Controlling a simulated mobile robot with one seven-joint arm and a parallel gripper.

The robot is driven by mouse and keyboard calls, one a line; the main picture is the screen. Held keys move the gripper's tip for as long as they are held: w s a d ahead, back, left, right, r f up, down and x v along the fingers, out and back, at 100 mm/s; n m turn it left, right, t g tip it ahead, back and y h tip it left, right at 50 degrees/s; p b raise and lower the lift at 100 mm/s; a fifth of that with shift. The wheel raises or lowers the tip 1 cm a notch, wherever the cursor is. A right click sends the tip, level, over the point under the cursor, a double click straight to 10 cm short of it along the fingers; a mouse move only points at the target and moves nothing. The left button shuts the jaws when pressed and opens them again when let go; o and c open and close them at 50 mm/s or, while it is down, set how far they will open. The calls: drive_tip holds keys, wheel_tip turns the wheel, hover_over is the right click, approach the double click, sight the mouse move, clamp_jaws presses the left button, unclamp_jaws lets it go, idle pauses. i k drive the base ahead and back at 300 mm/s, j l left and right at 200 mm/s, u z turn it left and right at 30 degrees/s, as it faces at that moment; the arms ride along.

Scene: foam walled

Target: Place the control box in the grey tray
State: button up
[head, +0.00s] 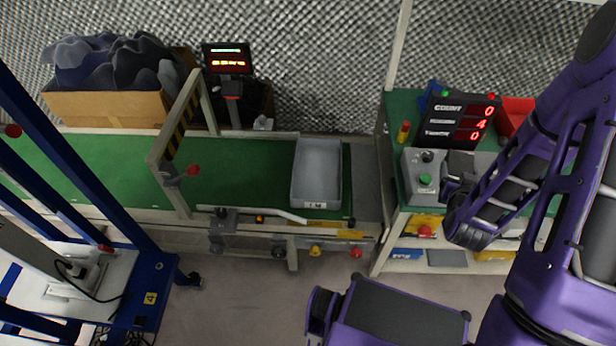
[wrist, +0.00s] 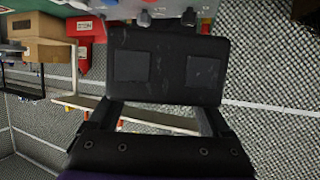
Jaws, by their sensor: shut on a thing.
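The control box (head: 421,180) is a light grey box with a green button and dark knobs on its face. In the head view it is at the left end of the right-hand bench, upright. My gripper (head: 450,184) is at its right side, shut on it. In the wrist view my gripper (wrist: 168,20) shows as a broad black part with two pads. Beyond it is a pale surface with blue and red spots, partly cut off by the top edge. The grey tray (head: 318,174) lies empty on the green conveyor, left of the bench. The exact contact is hidden.
A post (head: 381,150) and a gap separate the conveyor from the bench. A red-digit counter display (head: 459,118), a red bin (head: 515,116) and a small orange-red cylinder (head: 403,132) stand near the box. A striped gate (head: 180,130) crosses the conveyor left of the tray.

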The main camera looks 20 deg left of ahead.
sight(317, 182)
drive_tip(key=j+u, duration=0.1)
drive_tip(key=j, duration=0.55)
drive_tip(key=k+j+u, duration=0.15)
drive_tip(key=j, duration=0.55)
drive_tip(key=i+j, duration=0.15)
drive_tip(key=i, duration=0.2)
